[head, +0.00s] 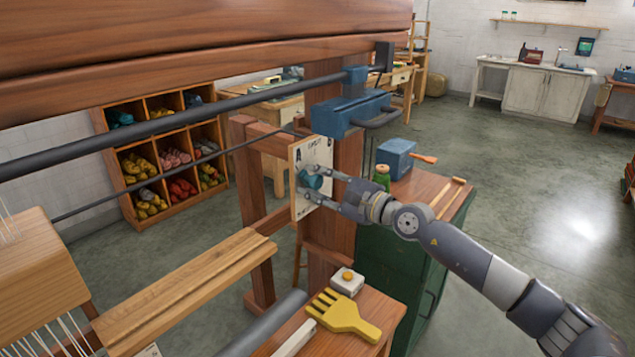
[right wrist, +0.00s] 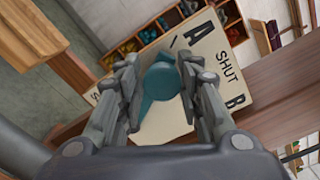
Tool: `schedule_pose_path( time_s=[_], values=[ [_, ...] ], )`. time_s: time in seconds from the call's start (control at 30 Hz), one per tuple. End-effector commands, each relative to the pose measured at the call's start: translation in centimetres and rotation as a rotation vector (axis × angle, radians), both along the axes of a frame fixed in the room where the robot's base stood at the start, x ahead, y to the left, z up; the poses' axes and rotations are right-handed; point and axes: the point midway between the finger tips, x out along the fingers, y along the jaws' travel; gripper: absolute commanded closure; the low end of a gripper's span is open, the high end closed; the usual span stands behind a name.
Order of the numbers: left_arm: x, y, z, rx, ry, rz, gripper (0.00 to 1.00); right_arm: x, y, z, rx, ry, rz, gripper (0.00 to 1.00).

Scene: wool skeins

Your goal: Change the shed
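A white plate (head: 318,152) with black lettering is fixed to the loom's upright post. In the right wrist view the plate (right wrist: 222,52) reads "A", "SHUT" and "B" at a slant. A teal knob (head: 312,181) sits on it; in the right wrist view the knob (right wrist: 162,82) has a pointed arm towards the lower left. My right gripper (head: 318,183) is at the plate, one finger on each side of the knob. It also shows in the right wrist view (right wrist: 160,80). I cannot tell whether both fingers press on it. My left gripper is out of view.
A wooden side table holds a yellow comb (head: 343,315) and a white block with a knob (head: 347,282). A green cabinet (head: 420,275) stands behind my right arm, with a blue box (head: 396,157) on it. Loom beams cross the upper left. Open floor lies right.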

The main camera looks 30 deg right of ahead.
Motion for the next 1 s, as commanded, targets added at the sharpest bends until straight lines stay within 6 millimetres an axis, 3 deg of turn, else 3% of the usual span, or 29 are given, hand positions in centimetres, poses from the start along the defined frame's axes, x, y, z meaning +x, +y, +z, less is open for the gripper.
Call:
schedule_pose_path(
  time_s=[0.47, 1.0],
  values=[
    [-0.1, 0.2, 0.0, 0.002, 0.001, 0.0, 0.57, -0.4, -0.3, 0.0, -0.001, -0.002, -0.003, 0.51],
    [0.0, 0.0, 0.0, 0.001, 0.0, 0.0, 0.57, -6.0, -2.5, -0.2, 0.001, 0.002, 0.0, 0.51]
  ],
)
